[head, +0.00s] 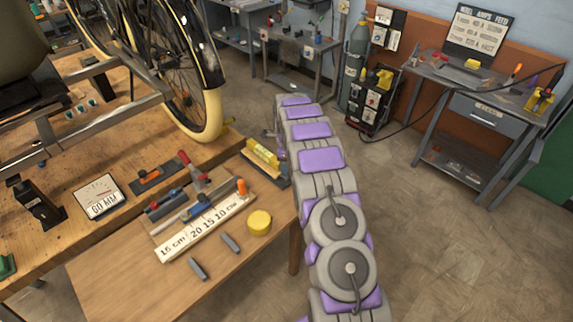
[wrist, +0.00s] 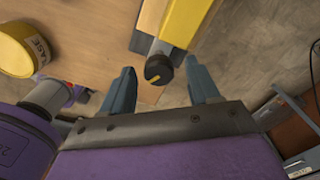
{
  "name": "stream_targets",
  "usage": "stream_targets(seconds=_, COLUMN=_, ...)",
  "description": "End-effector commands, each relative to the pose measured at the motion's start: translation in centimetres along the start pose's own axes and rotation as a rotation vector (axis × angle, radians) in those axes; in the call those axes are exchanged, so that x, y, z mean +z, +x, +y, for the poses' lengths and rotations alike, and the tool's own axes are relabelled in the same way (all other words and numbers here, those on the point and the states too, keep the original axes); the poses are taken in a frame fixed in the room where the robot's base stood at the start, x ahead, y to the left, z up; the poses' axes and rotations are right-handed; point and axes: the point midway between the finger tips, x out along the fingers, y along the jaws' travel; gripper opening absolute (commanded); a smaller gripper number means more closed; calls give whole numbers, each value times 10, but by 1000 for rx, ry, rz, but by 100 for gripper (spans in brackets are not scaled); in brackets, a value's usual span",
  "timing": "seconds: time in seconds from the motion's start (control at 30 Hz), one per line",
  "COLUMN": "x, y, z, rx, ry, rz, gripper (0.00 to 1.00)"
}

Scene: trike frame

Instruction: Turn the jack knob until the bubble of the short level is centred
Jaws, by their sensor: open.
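In the wrist view a dark round knob (wrist: 158,69) with a yellow pointer mark sits at the end of a yellow body (wrist: 182,20) on a dark base. My gripper (wrist: 165,82) is open, its two blue-grey fingers on either side of the knob. I cannot tell whether a finger touches the knob; a visible gap remains on the left. In the head view a yellow level-like block (head: 262,155) lies at the table's right edge, beside my arm. My gripper cannot be made out there, and the knob is not clear. No bubble can be read in either view.
A yellow tin (head: 260,222) stands near the block; it also shows in the wrist view (wrist: 22,48). A lettered white board (head: 207,226), tools and two grey pieces lie on the table. The bike's wheel (head: 207,115) is behind. Open floor (head: 440,230) lies right.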

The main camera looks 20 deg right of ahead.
Motion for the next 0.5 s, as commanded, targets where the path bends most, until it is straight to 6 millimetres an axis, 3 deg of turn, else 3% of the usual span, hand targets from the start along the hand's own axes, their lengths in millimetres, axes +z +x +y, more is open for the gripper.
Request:
stream_targets(seconds=0.07, x=0, y=0, z=0, rx=0, ry=0, rz=0, gripper=61)
stream_targets(seconds=0.5, x=0, y=0, z=0, rx=-1, ry=0, rz=0, gripper=19)
